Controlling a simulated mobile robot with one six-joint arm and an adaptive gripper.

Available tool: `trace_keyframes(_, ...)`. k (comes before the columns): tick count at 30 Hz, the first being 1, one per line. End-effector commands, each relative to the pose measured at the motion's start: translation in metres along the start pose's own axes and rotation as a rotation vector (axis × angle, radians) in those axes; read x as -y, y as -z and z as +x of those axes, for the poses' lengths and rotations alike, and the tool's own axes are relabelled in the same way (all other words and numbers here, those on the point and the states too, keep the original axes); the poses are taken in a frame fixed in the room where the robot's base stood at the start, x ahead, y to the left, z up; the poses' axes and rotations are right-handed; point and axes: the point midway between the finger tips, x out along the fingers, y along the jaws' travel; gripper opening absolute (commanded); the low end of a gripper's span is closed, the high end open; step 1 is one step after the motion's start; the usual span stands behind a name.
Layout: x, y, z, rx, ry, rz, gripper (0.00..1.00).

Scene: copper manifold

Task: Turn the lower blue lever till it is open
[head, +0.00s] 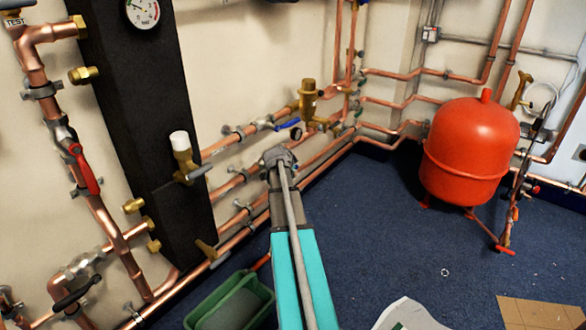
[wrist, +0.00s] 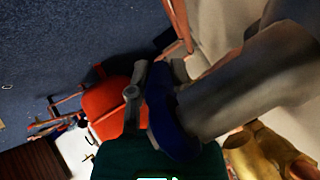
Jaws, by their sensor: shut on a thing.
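My gripper (head: 278,156) is against the lower copper pipe run by the wall in the head view, at the end of my teal arm. It hides the lower lever there. In the wrist view a dark blue lever (wrist: 168,122) lies right at my gripper, beside a large grey, blurred pipe or valve part (wrist: 250,90). My gripper is shut on this blue lever; its exact angle is hard to tell. Another blue lever (head: 287,125) shows just above my gripper in the head view, on the upper pipe.
A brass valve (head: 308,100) stands above and right of my gripper. A red tank (head: 472,150) stands on the blue carpet at right. A black column (head: 145,120) with brass fittings rises at left.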

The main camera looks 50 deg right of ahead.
Motion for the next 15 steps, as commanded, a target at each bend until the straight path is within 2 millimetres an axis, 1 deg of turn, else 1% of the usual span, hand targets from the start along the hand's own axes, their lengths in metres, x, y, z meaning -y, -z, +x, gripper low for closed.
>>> trace_keyframes(1,0.0043,-0.0040,-0.0007,0.008,0.012,0.002,0.00)
trace_keyframes(3,0.0040,-0.0034,-0.0004,0.008,0.012,0.004,0.00)
trace_keyframes(4,0.0039,-0.0031,-0.0003,0.008,0.011,0.004,0.32)
trace_keyframes(6,0.0033,-0.0023,0.0000,0.007,0.010,0.005,0.45)
trace_keyframes(9,0.0018,-0.0004,0.0005,0.005,0.007,0.006,0.61)
trace_keyframes(15,-0.0001,0.0018,0.0010,0.002,0.003,0.006,0.61)
